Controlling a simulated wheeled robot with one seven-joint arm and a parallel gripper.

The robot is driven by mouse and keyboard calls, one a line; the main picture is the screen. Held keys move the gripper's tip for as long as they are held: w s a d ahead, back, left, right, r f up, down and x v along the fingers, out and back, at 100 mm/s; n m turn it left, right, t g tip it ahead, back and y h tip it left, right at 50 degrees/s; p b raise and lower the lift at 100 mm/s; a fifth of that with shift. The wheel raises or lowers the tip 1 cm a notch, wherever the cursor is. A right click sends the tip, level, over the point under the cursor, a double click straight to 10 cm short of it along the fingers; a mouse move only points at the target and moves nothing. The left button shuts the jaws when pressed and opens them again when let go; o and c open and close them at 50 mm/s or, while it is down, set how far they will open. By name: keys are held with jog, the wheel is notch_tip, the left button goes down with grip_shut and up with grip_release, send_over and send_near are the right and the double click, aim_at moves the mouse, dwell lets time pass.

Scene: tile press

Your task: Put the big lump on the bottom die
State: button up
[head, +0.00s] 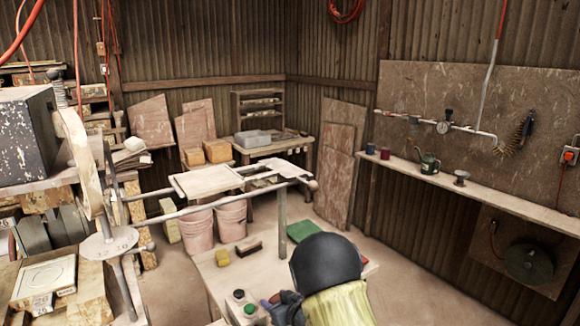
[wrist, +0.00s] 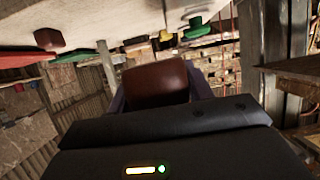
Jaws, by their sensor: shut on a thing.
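A brown lump (wrist: 157,82) sits between the fingers of my gripper (wrist: 159,92) in the wrist view. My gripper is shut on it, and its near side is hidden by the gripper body. A second brown lump (wrist: 48,38) lies apart on the pale tabletop, which shows at the top of this view. In the head view my gripper (head: 283,302) is low at the table's front, partly hidden by my dark, rounded arm link; only a sliver of reddish brown shows by it. I cannot clearly pick out the bottom die.
A numbered disc (head: 110,243) is at left.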

jog(key=s+d+f+m+t+h, duration=0.1)
jog(key=s+d+f+m+h, duration=0.2)
jog(key=d, duration=0.6)
jog(key=s+d+f+m+t+h, duration=0.1)
jog(key=s+d+f+m+h, duration=0.3)
jog(key=d+f, duration=0.6)
jog(key=s, duration=0.2)
jog(key=shift+s+h, duration=0.4)
jog(key=s+f, duration=0.4)
jog(key=f, duration=0.1)
jog(key=shift+s+f, duration=0.2)
